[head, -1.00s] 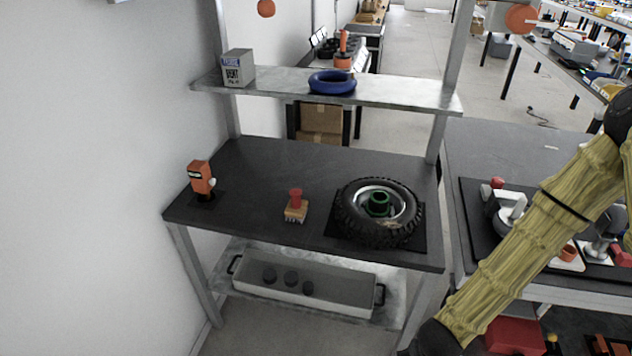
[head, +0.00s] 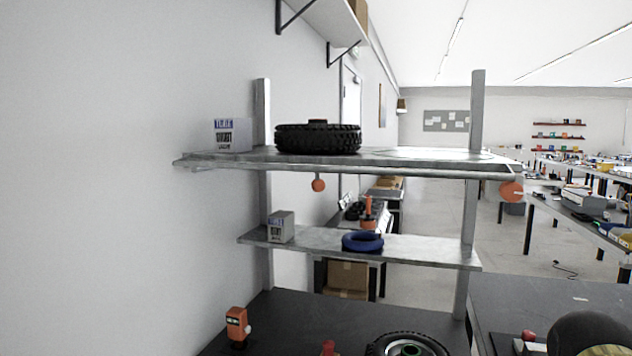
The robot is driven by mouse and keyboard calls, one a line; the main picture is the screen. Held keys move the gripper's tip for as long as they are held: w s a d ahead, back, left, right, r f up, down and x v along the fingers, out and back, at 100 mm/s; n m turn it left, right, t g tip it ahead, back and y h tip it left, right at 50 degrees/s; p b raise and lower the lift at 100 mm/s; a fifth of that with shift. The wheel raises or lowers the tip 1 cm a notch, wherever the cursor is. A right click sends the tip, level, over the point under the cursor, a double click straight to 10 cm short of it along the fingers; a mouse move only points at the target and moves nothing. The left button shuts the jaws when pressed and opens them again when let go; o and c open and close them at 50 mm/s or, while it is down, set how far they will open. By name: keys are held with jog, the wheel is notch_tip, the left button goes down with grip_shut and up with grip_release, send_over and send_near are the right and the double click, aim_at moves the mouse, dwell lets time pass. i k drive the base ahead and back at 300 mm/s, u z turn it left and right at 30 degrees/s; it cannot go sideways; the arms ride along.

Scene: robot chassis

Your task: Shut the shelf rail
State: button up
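The upper shelf (head: 405,157) of the grey metal rack spans the middle of the head view. A thin pale rail (head: 400,171) seems to run along its front edge; whether it is open or shut is unclear. An orange ball (head: 511,191) sits by the right end of that edge. Another orange ball (head: 318,185) hangs under the shelf on a short stem. My gripper is out of view; only a dark rounded part, probably of my arm, shows at the bottom right.
On the upper shelf are a black tire (head: 318,138) and a grey box (head: 233,135). The middle shelf (head: 410,248) holds a blue ring (head: 362,242) and a small box (head: 281,227). A dark workbench (head: 300,312) lies below. A white wall is close on the left.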

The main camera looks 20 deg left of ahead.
aim_at(318, 184)
jog(key=u, duration=1.75)
jog(key=i, duration=0.95)
jog(key=z, duration=1.75)
